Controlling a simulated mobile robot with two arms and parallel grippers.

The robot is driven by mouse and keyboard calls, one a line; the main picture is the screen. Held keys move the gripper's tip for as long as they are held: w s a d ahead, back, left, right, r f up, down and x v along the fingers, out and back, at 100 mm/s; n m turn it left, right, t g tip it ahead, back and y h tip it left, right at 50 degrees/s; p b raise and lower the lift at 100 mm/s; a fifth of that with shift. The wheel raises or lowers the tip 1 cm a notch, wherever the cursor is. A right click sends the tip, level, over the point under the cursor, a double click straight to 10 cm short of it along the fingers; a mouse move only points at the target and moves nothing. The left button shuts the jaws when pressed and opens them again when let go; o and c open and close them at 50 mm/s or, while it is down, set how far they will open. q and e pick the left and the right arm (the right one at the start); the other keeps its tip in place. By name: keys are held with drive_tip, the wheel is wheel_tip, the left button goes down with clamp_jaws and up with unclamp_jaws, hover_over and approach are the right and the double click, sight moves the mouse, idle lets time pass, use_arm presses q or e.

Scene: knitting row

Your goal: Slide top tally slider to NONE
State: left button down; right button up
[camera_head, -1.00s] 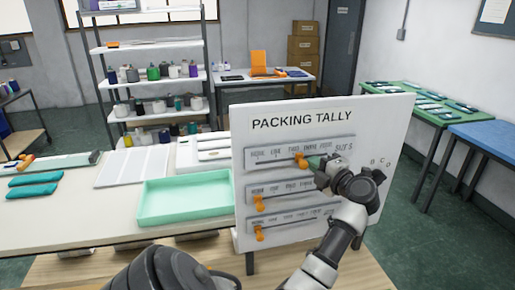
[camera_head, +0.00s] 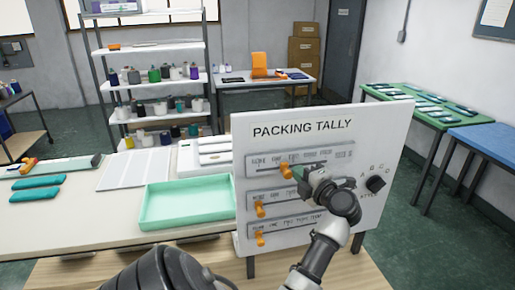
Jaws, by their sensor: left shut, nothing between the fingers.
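The white PACKING TALLY board (camera_head: 375,130) stands upright at the table's right end. Its top slider (camera_head: 285,170) has an orange knob left of the track's middle, around ONE to TWO, right of NONE. My left gripper (camera_head: 299,173) is shut and empty, its tips at the right side of that knob; I cannot tell if they touch. The middle slider (camera_head: 260,209) and bottom slider (camera_head: 259,239) have orange knobs near the left ends of their tracks. My gripper and wrist hide parts of the lower tracks. My right gripper is not in view.
A black dial (camera_head: 375,184) marked with letters is on the board's right side. A mint tray (camera_head: 187,223) lies on the table left of the board, with a white panel (camera_head: 133,169) and teal pieces (camera_head: 37,187) beyond. Space in front of the board's face is otherwise clear.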

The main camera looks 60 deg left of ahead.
use_arm(q)
drive_tip(key=shift+s+a+p, duration=0.3)
drive_tip(key=shift+s+p, duration=0.2)
drive_tip(key=shift+s, duration=0.55)
drive_tip(key=shift+s+a+p, duration=0.35)
drive_tip(key=shift+s+p, duration=0.2)
drive_tip(key=shift+s, duration=0.55)
drive_tip(key=shift+s+a+p, duration=0.3)
drive_tip(key=shift+s+p, duration=0.2)
drive_tip(key=shift+s, duration=0.55)
drive_tip(key=shift+w, duration=0.1)
drive_tip(key=shift+w+d, duration=0.2)
drive_tip(key=shift+w, duration=0.3)
drive_tip(key=shift+d, duration=0.15)
drive_tip(key=p, duration=0.1)
approach(273, 169)
drive_tip(key=shift+s+d, duration=0.85)
drive_tip(key=shift+s, duration=0.35)
